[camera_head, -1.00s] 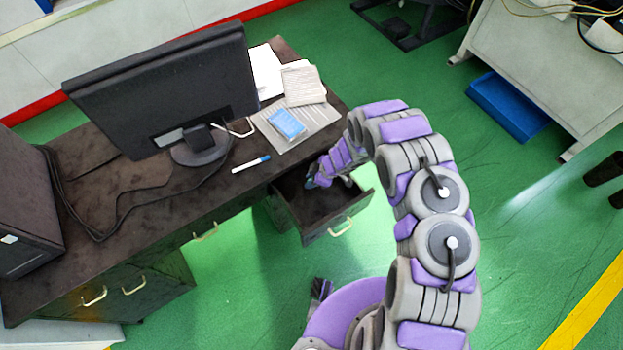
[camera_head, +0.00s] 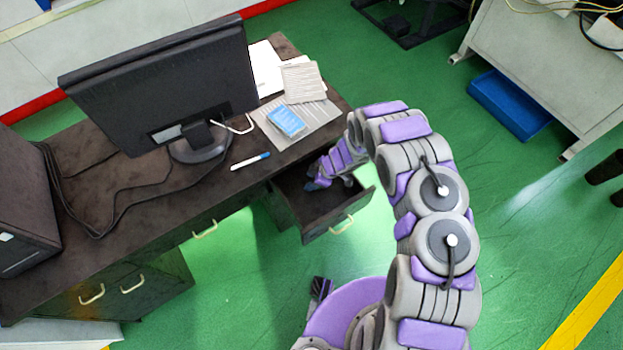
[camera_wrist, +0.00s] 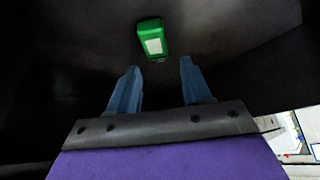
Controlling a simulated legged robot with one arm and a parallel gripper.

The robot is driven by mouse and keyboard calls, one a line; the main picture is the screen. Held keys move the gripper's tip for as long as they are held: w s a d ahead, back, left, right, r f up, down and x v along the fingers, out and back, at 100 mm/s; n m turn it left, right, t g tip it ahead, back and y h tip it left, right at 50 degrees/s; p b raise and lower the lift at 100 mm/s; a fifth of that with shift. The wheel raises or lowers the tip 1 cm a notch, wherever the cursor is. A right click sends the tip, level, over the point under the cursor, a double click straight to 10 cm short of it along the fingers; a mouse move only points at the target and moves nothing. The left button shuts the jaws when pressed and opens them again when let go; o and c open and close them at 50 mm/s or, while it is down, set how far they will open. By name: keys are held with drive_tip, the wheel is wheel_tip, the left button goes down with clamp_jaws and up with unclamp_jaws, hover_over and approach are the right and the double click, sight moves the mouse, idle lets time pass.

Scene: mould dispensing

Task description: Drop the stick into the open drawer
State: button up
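The open drawer (camera_head: 318,205) is dark, with a pale handle, and juts out from the right end of the desk. My gripper (camera_head: 314,184) is at the drawer opening. In the wrist view its two blue fingers (camera_wrist: 160,68) are apart, with nothing between them. A small green stick (camera_wrist: 151,38) with a white label shows just beyond the fingertips against the dark drawer interior. It looks apart from both fingers; whether it rests on the drawer bottom is hard to tell. The head view does not show it.
On the desk (camera_head: 100,225) are a monitor (camera_head: 165,85), a white-and-blue pen (camera_head: 250,161), a blue block (camera_head: 287,122) and papers (camera_head: 303,83). The desk edge is beside my gripper, and the drawer walls are around it. Green floor lies to the right.

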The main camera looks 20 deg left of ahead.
drive_tip(key=shift+o, duration=0.7)
drive_tip(key=p+v, duration=0.3)
drive_tip(key=v, duration=1.4)
drive_tip(key=shift+r, duration=0.15)
